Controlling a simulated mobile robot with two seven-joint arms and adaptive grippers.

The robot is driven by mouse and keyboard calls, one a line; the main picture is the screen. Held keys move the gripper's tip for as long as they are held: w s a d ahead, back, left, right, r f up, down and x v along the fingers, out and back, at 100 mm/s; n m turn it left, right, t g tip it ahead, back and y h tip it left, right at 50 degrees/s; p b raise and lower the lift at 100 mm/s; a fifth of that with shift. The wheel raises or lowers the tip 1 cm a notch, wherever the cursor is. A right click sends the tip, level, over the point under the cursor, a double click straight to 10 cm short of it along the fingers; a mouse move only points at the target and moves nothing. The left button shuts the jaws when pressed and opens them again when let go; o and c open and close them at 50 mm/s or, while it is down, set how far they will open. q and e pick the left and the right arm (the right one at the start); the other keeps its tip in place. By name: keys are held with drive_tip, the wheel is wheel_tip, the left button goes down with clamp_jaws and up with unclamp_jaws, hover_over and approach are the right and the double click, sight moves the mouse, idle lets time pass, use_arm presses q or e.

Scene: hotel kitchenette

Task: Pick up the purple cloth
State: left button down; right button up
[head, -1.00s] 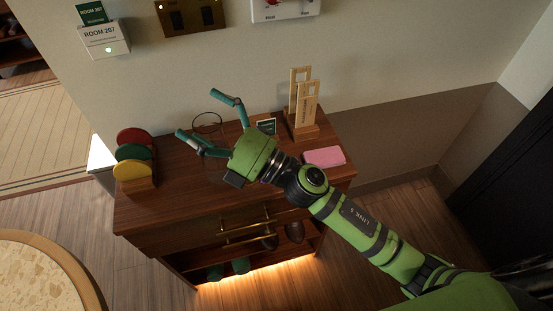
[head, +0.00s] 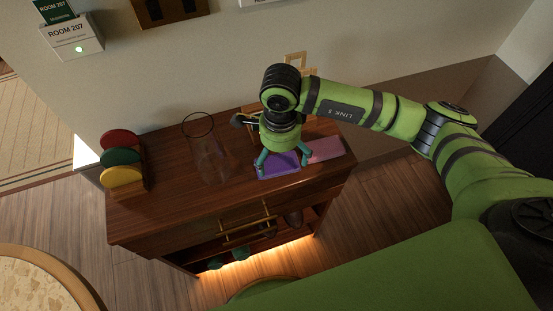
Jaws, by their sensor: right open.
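The purple cloth (head: 279,166) lies flat on top of the wooden cabinet (head: 190,205), near its front edge and left of a pink cloth (head: 325,149). My right gripper (head: 282,164) points down over the purple cloth with its teal fingers spread, one on each side. The fingertips are at or just above the cloth; I cannot tell if they touch it. Part of the cloth's back edge is hidden by the gripper. My left gripper is not in view.
A clear glass vessel (head: 211,160) stands left of the gripper. A rack with red, green and yellow discs (head: 121,157) is at the cabinet's left end. A wooden stand (head: 296,62) behind is mostly hidden by my arm. The cabinet top's front left is clear.

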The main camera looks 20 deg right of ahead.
sight(278, 166)
wheel_tip(278, 166, down, 4)
drive_tip(key=shift+w+a+r+p, duration=0.1)
drive_tip(key=shift+w+r+p, duration=0.05)
drive_tip(key=shift+p, duration=0.7)
drive_tip(key=shift+f, duration=0.65)
drive_tip(key=c, duration=1.1)
drive_tip(key=shift+w+r+b, duration=0.1)
drive_tip(key=shift+r+b, duration=0.25)
drive_tip(key=shift+r, duration=0.25)
wheel_tip(278, 166, up, 3)
drive_tip(key=shift+f+b, duration=0.15)
drive_tip(key=shift+b, duration=0.5)
drive_tip(key=shift+w+d+r+b, duration=0.1)
drive_tip(key=shift+d+r+b, duration=0.55)
drive_tip(key=shift+d+r, duration=0.95)
drive_tip(key=shift+w+d+r+b, duration=0.15)
drive_tip(key=shift+d+r+b, duration=0.6)
drive_tip(key=shift+d, duration=1.5)
drive_tip(key=shift+w+d+r+b, duration=0.1)
drive_tip(key=shift+d+r+b, duration=0.5)
drive_tip(key=shift+d+r, duration=1)
